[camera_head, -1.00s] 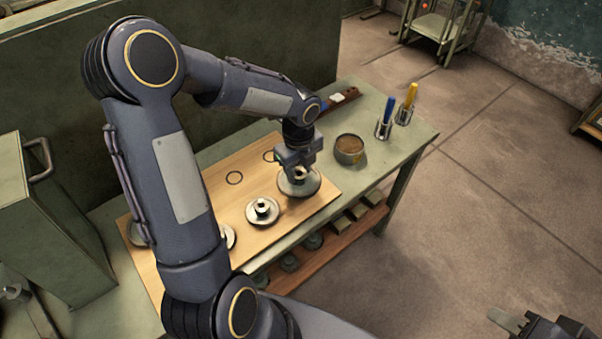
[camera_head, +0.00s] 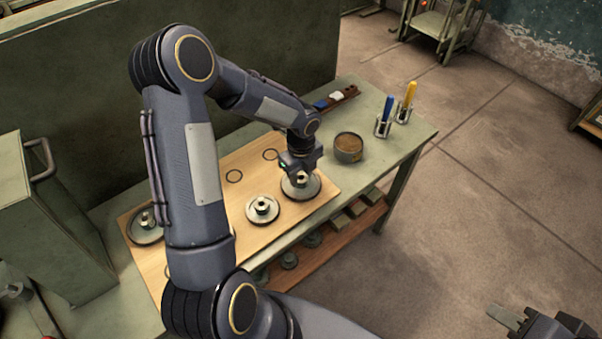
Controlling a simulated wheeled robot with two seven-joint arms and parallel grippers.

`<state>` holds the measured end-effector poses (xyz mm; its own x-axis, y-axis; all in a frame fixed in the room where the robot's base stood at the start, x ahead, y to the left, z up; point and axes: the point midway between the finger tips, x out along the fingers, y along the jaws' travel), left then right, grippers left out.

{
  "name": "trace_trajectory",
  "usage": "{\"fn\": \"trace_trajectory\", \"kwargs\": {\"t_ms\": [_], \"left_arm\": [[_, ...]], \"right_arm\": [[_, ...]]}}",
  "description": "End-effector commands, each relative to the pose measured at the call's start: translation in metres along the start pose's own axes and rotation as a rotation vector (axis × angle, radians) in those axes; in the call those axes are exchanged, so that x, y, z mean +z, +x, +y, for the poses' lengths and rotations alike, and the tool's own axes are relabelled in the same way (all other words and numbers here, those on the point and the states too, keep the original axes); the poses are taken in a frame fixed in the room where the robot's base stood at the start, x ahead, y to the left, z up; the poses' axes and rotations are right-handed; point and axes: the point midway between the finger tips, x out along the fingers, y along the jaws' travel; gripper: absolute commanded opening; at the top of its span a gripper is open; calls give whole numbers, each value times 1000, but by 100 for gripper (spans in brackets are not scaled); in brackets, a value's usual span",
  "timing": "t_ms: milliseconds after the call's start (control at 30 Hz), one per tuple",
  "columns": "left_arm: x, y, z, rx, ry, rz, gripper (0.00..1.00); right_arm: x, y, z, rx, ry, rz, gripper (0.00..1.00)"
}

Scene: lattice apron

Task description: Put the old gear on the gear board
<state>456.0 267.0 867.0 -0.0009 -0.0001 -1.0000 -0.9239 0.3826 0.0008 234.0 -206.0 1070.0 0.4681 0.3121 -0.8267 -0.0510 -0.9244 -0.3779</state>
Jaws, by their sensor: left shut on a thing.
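The gear board (camera_head: 215,205) is a light wooden panel on the bench. My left gripper (camera_head: 299,176) is shut on the hub of a wide grey gear (camera_head: 312,190) at the right end of the board. The gear lies flat, at or just above the board; I cannot tell if it touches. Another grey gear (camera_head: 262,210) with a hub sits beside it on the left, and a further gear (camera_head: 145,226) sits at the board's left end. No label shows which gear is the old one. My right gripper (camera_head: 505,317) is at the lower right, away from the bench.
A round tin (camera_head: 348,148) stands right of the board. Two metal cups with a blue handle (camera_head: 388,108) and a yellow handle (camera_head: 410,93) stand near the bench's right end. A brush (camera_head: 338,98) lies behind. A green cabinet (camera_head: 45,215) stands left. Several parts fill the shelf below.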

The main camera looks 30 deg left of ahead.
Motion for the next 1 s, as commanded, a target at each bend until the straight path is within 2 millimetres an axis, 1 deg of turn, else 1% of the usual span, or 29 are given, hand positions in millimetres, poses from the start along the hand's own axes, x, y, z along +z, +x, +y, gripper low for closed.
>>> {"fn": "trace_trajectory", "kwargs": {"t_ms": [67,100,233,267,500,600,667,767,1000], "left_arm": [[0,2,-1,-3,0,-1,0],[0,3,0,0,0,0,38],[0,2,0,0,0,0,55],[0,2,0,0,0,0,57],[0,2,0,0,0,0,57],[0,-4,0,-1,0,0,57],[0,-8,-1,-2,-1,-2,57],[1,-26,-1,-5,-2,-3,57],[1,-78,-1,-5,-2,-4,57]], "right_arm": [[1,2,1,0,0,0,34],[1,2,1,0,0,0,34],[1,2,1,0,0,0,34],[1,2,1,0,0,0,34],[1,1,1,0,0,0,34],[-1,-2,-1,0,0,0,34],[0,0,0,0,0,0,34],[0,0,0,0,0,0,34],[1,2,1,0,0,0,34]]}}
